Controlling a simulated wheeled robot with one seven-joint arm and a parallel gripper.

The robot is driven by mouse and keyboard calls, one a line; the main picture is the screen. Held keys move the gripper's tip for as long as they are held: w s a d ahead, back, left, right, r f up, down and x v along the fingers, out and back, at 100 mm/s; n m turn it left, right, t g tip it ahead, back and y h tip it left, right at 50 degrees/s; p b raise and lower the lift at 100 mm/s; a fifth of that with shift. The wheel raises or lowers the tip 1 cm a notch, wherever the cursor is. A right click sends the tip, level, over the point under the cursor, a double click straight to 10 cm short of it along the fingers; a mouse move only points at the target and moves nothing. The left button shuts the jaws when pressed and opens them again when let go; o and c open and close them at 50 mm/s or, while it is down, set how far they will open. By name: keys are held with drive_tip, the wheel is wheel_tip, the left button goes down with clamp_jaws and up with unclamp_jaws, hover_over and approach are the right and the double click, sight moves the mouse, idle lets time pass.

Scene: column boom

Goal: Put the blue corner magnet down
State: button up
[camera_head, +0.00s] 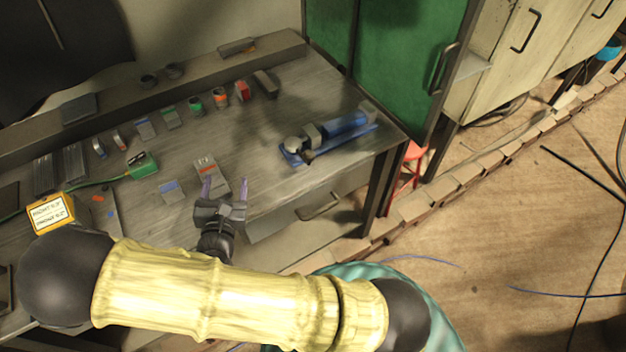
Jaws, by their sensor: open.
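My gripper (225,186) is open above the front edge of the workbench, its two purple fingers apart. I see nothing held between them. A small grey piece with a blue part (172,188) lies on the bench just left of the fingers. Another blue-and-grey piece (146,128) and a small blue-ended piece (99,148) lie farther back. I cannot tell which of these is the blue corner magnet. A grey piece with an orange-and-white mark (207,168) lies just beyond the left finger, apart from it as far as I can see.
The workbench (270,135) has a row of small coloured pieces along its back. A blue vise-like tool (335,135) lies at the right. A yellow labelled box (51,213) and a green tool (142,166) are at the left. The bench middle is bare. A green cabinet (400,70) stands behind.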

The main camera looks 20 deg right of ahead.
drive_tip(key=d+m+g+h, duration=0.1)
drive_tip(key=d, duration=0.1)
drive_tip(key=d+m+g+h, duration=0.1)
drive_tip(key=d, duration=0.1)
drive_tip(key=d+r+m+h, duration=0.1)
drive_tip(key=d+m, duration=0.1)
drive_tip(key=shift+d+g+h, duration=0.35)
drive_tip(key=shift+g+h, duration=0.05)
drive_tip(key=s+d+m+g+h, duration=0.1)
drive_tip(key=s+d+m+g, duration=0.9)
drive_tip(key=d+m+g, duration=0.35)
wheel_tip(320, 180, up, 7)
drive_tip(key=s+m+t+y, duration=0.1)
drive_tip(key=m+t+y, duration=0.1)
drive_tip(key=m+y, duration=0.7)
drive_tip(key=m, duration=0.4)
drive_tip(key=shift+m, duration=0.35)
drive_tip(key=shift+o, duration=0.4)
